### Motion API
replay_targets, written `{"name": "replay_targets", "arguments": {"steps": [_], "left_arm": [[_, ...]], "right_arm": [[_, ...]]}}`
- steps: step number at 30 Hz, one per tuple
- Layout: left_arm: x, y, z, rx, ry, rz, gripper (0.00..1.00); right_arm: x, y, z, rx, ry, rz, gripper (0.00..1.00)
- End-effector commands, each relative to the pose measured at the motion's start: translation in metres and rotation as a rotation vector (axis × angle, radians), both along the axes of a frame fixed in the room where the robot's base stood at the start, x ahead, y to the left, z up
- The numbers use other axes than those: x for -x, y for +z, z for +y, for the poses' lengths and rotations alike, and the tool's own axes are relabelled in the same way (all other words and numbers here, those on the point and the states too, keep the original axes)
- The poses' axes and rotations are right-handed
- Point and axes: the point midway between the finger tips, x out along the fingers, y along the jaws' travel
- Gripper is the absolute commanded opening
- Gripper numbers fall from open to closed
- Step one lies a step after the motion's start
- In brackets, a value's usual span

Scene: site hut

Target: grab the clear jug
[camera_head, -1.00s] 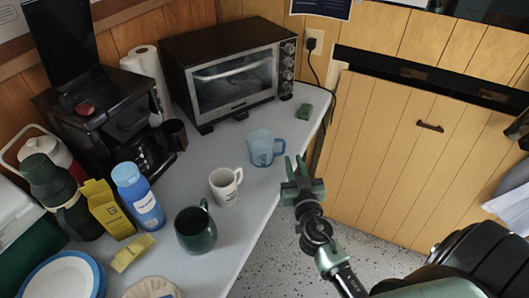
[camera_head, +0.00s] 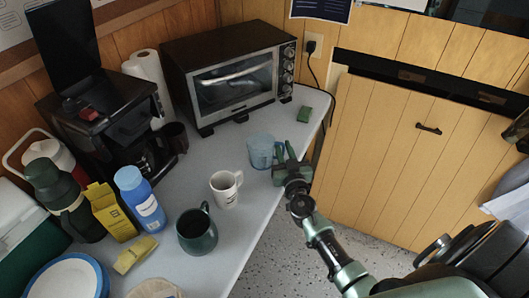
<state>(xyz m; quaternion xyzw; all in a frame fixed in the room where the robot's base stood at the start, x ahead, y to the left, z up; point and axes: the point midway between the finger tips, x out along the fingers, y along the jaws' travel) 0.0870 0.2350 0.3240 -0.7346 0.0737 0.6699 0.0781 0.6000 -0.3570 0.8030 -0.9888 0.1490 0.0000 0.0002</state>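The clear jug (camera_head: 261,151), a bluish see-through vessel, stands upright on the grey counter (camera_head: 246,199) near its right edge. Its handle side faces right, toward my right gripper. My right gripper (camera_head: 285,152) is at the handle, with its fingers apart and pointing away from me. The fingers overlap the handle in the picture and partly hide it. I cannot tell whether they touch it. My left gripper is not in view.
A white mug (camera_head: 225,188) and a dark green mug (camera_head: 196,231) stand in front of the jug. A toaster oven (camera_head: 232,75) is behind it, with a green sponge (camera_head: 305,114) to the right. A blue bottle (camera_head: 139,199) and coffee maker (camera_head: 103,112) stand left.

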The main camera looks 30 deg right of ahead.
Motion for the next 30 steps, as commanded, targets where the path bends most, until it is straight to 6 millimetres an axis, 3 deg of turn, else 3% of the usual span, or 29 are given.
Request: {"name": "replay_targets", "arguments": {"steps": [1, 3, 30], "left_arm": [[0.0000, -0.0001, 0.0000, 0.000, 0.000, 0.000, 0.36], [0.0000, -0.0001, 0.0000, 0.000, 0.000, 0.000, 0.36], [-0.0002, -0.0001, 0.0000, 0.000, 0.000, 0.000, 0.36]], "right_arm": [[0.0001, -0.0001, -0.0001, 0.000, 0.000, 0.000, 0.14], [0.0002, 0.0000, 0.0000, 0.000, 0.000, 0.000, 0.00], [0.0005, -0.0003, 0.0001, 0.000, 0.000, 0.001, 0.00]]}}
